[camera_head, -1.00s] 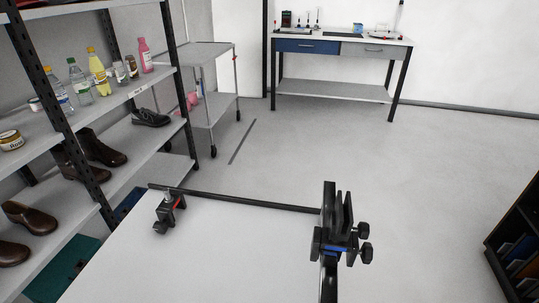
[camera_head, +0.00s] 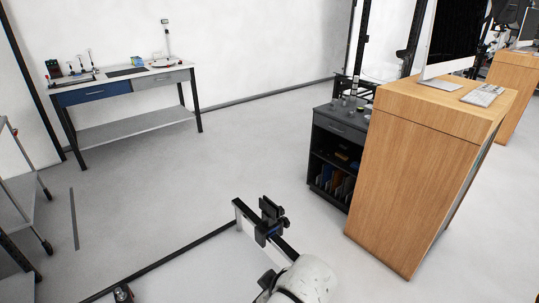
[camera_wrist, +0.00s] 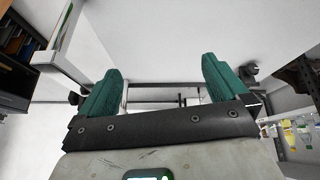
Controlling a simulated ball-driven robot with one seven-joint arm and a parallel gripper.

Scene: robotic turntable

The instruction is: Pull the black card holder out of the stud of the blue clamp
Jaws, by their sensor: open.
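The black card holder (camera_head: 268,211) stands upright on the blue clamp (camera_head: 271,233) at the table's right edge bar in the head view. Its blue part is only a thin patch, and the stud cannot be made out. A white link of my arm (camera_head: 306,279) shows just below and to the right of it. My gripper (camera_wrist: 161,78) shows in the wrist view, with two green fingers spread wide and nothing between them. Dark clamp-like parts show beyond the fingers there, too unclear to name.
A second black clamp (camera_head: 122,293) sits at the bottom edge of the head view. A black cabinet (camera_head: 336,155) and wooden desk (camera_head: 418,170) stand to the right. A workbench (camera_head: 128,90) stands at the back left, with open floor between.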

